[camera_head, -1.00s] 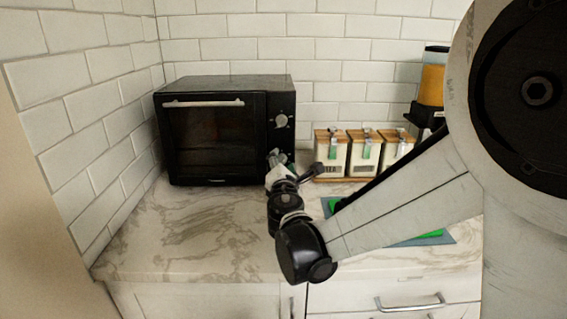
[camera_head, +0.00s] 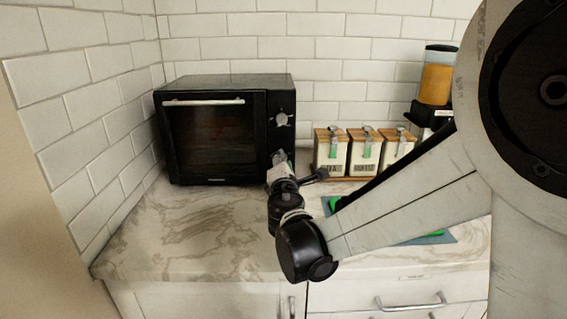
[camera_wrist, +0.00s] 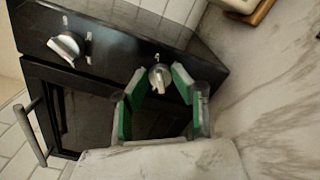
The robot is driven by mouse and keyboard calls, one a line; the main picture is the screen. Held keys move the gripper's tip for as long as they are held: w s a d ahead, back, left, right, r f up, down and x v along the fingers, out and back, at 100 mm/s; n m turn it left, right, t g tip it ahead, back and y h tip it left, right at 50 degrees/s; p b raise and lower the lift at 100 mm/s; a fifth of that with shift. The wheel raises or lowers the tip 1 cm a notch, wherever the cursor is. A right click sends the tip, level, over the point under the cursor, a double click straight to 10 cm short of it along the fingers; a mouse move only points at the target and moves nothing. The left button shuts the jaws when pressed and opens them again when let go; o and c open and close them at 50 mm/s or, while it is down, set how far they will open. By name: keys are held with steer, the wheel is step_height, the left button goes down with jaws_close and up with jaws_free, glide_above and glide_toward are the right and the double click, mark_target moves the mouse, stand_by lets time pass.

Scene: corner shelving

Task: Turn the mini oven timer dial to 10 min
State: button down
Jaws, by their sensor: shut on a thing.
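The black mini oven (camera_head: 215,140) stands on the counter against the back wall, its door closed. Its panel on the right has two silver dials. The upper dial (camera_head: 282,120) is free; in the wrist view it is the larger knob (camera_wrist: 66,47) at upper left. The lower dial (camera_wrist: 160,79) sits between the green-padded fingertips of my gripper (camera_wrist: 159,76), which is shut on it. In the head view my gripper (camera_head: 279,158) is at the lower panel and hides that dial. I cannot read the markings or tell which dial is the timer.
Several canisters with wooden lids (camera_head: 364,150) stand right of the oven. A dispenser with orange contents (camera_head: 434,85) is behind my arm. A green and blue mat (camera_head: 437,238) lies partly under my arm. The marble counter (camera_head: 190,235) before the oven is clear.

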steer(key=c, duration=1.5)
jaws_free()
steer(key=shift+o, duration=0.2)
steer(key=shift+s, duration=0.1)
steer(key=s, duration=1.1)
steer(key=shift+s+d, duration=0.25)
steer(key=shift+s, duration=0.15)
